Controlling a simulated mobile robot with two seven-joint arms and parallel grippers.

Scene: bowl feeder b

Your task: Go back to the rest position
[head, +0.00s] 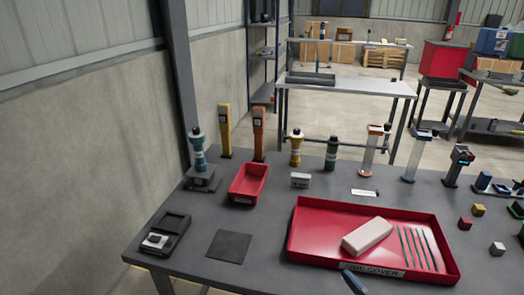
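Neither gripper can be made out in the head view. A small dark blue-edged part shows at the bottom edge, in front of the red tray (300,228); I cannot tell what it belongs to. The red tray, labelled "SIDE COVER", lies on the dark grey table (190,262). A pale block (367,236) lies in it, left of several thin green strips (417,250).
A small red bin (248,184), a dark square mat (229,246) and a black holder (165,233) are at left. Several upright tools, including a teal one (198,152) and an orange one (259,135), line the back. Small cubes (478,210) are at right.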

